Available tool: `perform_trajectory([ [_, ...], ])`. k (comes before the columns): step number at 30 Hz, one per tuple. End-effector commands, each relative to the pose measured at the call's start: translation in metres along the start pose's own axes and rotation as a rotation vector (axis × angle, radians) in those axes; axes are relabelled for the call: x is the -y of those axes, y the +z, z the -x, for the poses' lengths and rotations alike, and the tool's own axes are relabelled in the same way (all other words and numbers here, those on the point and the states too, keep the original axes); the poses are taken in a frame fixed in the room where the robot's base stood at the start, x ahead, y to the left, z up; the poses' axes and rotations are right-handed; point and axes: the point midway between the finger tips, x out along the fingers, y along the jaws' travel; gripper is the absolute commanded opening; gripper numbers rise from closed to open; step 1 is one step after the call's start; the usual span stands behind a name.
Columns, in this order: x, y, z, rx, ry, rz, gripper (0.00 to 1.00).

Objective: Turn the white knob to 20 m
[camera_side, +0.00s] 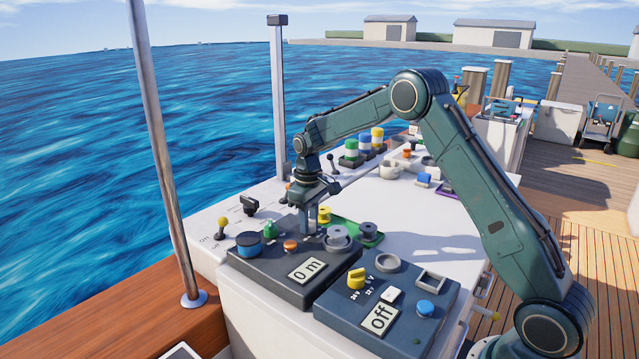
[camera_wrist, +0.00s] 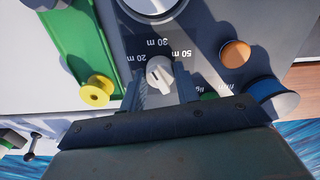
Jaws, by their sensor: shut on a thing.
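The white knob (camera_wrist: 161,72) sits on a dark panel in the wrist view, with printed marks 20 m, 30 m and 50 m around its far side. My gripper (camera_wrist: 161,84) has one finger on each side of the knob and is shut on it. A short dark mark shows on the knob's top; I cannot tell surely which label it points at. In the side view my gripper (camera_side: 309,229) points down at the dark box, and its fingers hide the knob.

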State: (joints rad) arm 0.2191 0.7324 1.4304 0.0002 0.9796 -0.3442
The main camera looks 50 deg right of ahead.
Motion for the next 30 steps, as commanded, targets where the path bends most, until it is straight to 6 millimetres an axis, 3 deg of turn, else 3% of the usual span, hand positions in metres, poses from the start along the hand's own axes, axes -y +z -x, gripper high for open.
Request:
perform_trajectory([
  [18,0.0001,-0.0007,0.0009,-0.003,0.001,0.541,0.08],
  [30,0.0002,-0.0008,0.0009,-0.003,0.002,0.675,0.08],
])
